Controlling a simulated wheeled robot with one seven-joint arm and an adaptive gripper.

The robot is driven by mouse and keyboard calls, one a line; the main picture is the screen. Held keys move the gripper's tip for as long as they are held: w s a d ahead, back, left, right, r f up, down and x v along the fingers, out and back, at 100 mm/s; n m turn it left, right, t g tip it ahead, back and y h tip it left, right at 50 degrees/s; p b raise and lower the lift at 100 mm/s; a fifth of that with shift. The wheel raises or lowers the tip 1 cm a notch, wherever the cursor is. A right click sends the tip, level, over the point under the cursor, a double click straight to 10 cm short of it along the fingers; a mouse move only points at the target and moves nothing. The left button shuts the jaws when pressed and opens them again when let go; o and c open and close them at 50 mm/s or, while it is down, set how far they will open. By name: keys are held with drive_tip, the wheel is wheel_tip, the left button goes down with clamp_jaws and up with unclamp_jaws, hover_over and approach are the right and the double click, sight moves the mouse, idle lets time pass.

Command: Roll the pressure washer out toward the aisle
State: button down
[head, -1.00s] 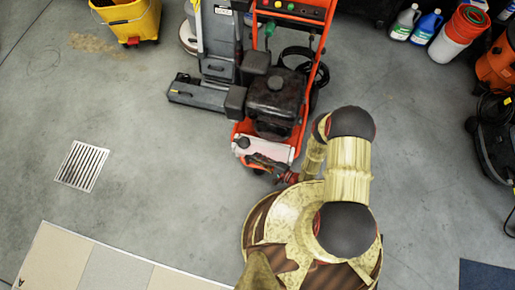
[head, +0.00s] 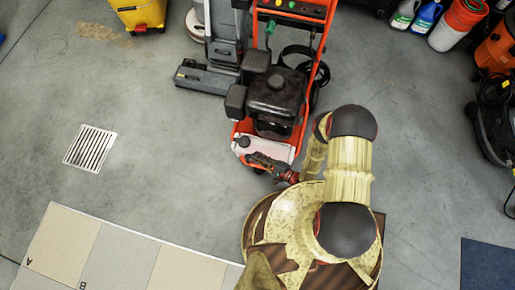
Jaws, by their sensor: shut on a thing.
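The pressure washer (head: 277,97) has an orange-red tubular frame, a black engine and a pale front part. It stands upright at the top centre, just ahead of my base. My arm bends down to its lower front. My gripper (head: 268,163) is small and partly hidden there, shut on the washer's low front part; the exact grip point is hard to make out.
A grey upright floor machine (head: 208,77) stands close at the washer's left. A yellow bucket (head: 142,12) is top left; bottles (head: 425,16), a red-and-white bucket (head: 458,25) and an orange vacuum (head: 494,55) are at right. Lettered pads (head: 125,256) lie lower left. Floor around the drain (head: 90,147) is clear.

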drive_tip(key=shift+s+a+f, duration=0.1)
drive_tip(key=shift+s+f, duration=0.1)
drive_tip(key=shift+s, duration=0.1)
drive_tip(key=c, duration=2.1)
unclamp_jaws()
drive_tip(key=shift+o, duration=1.4)
drive_tip(key=shift+o, duration=0.5)
drive_tip(key=shift+w+r, duration=0.15)
drive_tip(key=shift+w, duration=0.05)
drive_tip(key=shift+r, duration=0.1)
wheel_tip(320, 180, up, 8)
drive_tip(key=shift+f, duration=0.1)
drive_tip(key=shift+r, duration=0.95)
